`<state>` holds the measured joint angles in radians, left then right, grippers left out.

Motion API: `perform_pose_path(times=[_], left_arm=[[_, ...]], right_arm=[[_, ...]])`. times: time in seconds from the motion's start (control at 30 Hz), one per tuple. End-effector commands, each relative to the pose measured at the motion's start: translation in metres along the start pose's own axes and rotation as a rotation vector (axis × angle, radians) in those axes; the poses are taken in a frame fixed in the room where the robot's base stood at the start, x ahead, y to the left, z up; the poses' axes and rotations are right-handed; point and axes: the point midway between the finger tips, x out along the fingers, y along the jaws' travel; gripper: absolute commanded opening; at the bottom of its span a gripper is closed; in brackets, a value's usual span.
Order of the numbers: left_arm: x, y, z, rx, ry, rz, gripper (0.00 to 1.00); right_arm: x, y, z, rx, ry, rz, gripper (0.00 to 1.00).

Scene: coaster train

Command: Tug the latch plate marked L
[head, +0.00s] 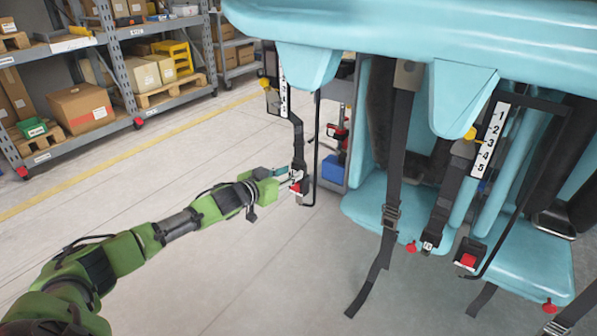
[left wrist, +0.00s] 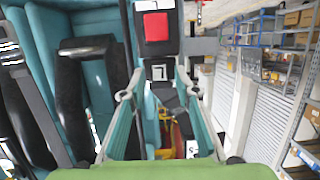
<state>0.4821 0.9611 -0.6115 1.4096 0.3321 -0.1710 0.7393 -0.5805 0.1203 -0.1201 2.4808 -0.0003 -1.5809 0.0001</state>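The latch plate marked L (head: 296,174) hangs at the end of the left dark strap, beside the teal seat. Directly below it is a dark buckle with a red button (head: 295,188); I cannot tell if the plate is seated in it. In the left wrist view, the latch plate (left wrist: 159,72) with its L label lies between and just past my fingertips, next to the red-button buckle (left wrist: 156,27). My left gripper (head: 284,173) reaches it from the left. In the left wrist view my left gripper (left wrist: 159,94) has its fingers apart, with visible gaps beside the plate. My right gripper is not in view.
A second plate marked R (head: 428,246) hangs at the right, near another red-button buckle (head: 467,261). A thin black bar (head: 316,150) stands just right of the left strap. Loose straps hang from the teal seats. Shelves (head: 100,80) stand far back; the floor between is clear.

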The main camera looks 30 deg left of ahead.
Motion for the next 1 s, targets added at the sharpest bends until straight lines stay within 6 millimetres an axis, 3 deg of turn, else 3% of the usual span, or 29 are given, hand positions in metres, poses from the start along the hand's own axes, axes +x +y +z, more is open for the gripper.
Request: perform_pose_path(times=[0.2,0.7,0.87,1.0], left_arm=[[0.0110,0.0003,0.0006,0.002,-0.001,0.000,0.29],[0.0110,0.0005,-0.0013,-0.001,-0.001,0.001,0.29],[0.0115,0.0000,0.0007,0.001,-0.001,0.000,0.29],[0.0115,0.0001,0.0007,0.001,-0.001,0.000,0.00]], right_arm=[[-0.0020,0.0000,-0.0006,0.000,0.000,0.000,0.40],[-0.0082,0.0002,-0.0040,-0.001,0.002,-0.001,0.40],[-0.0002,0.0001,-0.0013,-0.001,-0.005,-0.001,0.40],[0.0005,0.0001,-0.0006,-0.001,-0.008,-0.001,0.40]])
